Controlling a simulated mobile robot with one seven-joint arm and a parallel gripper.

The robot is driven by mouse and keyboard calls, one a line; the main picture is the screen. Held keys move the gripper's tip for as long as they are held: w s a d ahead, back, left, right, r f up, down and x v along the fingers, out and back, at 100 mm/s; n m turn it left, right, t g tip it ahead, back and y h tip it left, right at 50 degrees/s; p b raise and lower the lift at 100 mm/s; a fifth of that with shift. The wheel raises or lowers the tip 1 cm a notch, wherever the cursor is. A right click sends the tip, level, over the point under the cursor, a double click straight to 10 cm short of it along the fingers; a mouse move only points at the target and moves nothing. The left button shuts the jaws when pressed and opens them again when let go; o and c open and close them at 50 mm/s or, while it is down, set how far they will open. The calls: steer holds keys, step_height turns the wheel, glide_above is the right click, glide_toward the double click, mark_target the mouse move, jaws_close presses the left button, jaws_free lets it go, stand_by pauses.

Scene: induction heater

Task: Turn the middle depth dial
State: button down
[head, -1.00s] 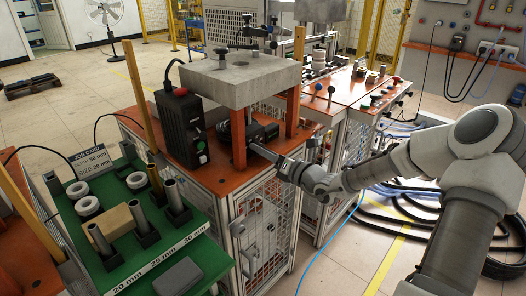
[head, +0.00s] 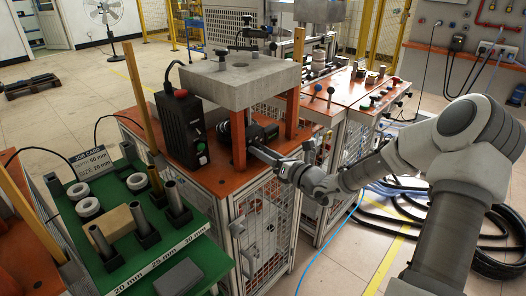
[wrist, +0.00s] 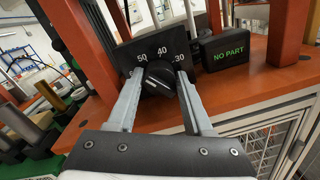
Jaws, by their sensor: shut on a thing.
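The depth dial (wrist: 158,80) is a black knob with a pale line on its face. It sits in front of a dark plate (wrist: 160,48) marked 50, 40 and 30. My gripper (wrist: 160,86) has one finger on each side of the dial and is shut on it. In the head view, my gripper (head: 254,147) reaches under the grey block, and the dial's face is hidden there.
A grey block (head: 240,82) on orange posts stands over the dial. A black box reading NO PART (wrist: 228,54) sits to the right. A black control box (head: 182,130) stands at left. The green bench (head: 190,238) holds tubes and rings.

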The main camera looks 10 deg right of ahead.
steer(key=n, duration=0.2)
steer(key=n+b, duration=0.1)
steer(key=n, duration=0.2)
steer(key=shift+s+a+f+n, duration=0.1)
steer(key=shift+a+f+n, duration=0.05)
steer(key=shift+n, duration=0.15)
stand_by(0.4)
steer(key=c, duration=0.6)
jaws_free()
steer(key=shift+s+d, duration=0.15)
steer(key=shift+d, duration=0.05)
steer(key=p+v, duration=0.3)
steer(key=v, duration=1.4)
steer(key=shift+f, duration=0.1)
